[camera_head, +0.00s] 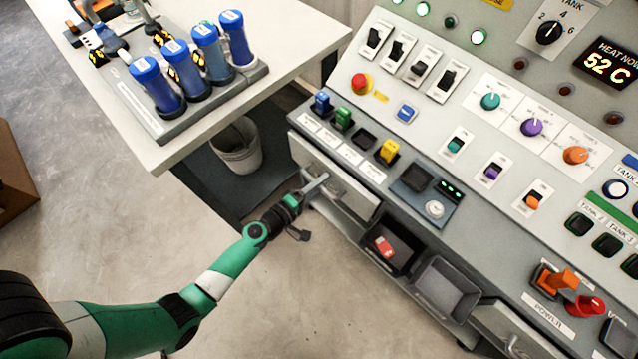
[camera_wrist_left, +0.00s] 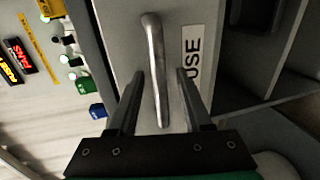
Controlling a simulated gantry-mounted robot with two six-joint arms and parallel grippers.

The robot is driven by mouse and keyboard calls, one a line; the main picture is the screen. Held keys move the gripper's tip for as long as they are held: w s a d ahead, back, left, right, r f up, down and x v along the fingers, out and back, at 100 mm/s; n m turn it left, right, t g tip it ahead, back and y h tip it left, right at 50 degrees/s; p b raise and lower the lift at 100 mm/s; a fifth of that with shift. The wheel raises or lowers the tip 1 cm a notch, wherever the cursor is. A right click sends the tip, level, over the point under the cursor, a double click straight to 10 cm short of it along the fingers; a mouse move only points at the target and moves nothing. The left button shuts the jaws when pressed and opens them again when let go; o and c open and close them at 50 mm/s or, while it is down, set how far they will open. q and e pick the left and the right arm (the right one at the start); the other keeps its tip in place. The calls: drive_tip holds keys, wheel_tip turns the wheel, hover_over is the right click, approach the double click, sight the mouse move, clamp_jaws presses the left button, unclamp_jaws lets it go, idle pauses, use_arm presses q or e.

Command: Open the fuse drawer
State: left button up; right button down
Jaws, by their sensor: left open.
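The fuse drawer (camera_head: 356,195) is a pale grey front under the left end of the sloping control panel. In the left wrist view the drawer front (camera_wrist_left: 205,22) fills the middle and carries a label (camera_wrist_left: 191,65) of which "USE" can be read. Its metal bar handle (camera_wrist_left: 155,60) runs lengthwise between my fingers. My left gripper (camera_wrist_left: 160,73) is open, one finger on each side of the handle, with visible gaps to it. In the head view my left gripper (camera_head: 313,187) is at the drawer front and partly covers the handle. My right gripper is not in view.
Right of the drawer are an open bin with a red item (camera_head: 384,246) and an empty grey bin (camera_head: 447,287). A white table (camera_head: 290,40) holds a rack of blue-capped cylinders (camera_head: 163,88). A bucket (camera_head: 238,147) stands below. The floor in front is clear.

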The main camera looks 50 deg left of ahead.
use_arm(q)
clamp_jaws()
idle(1.3)
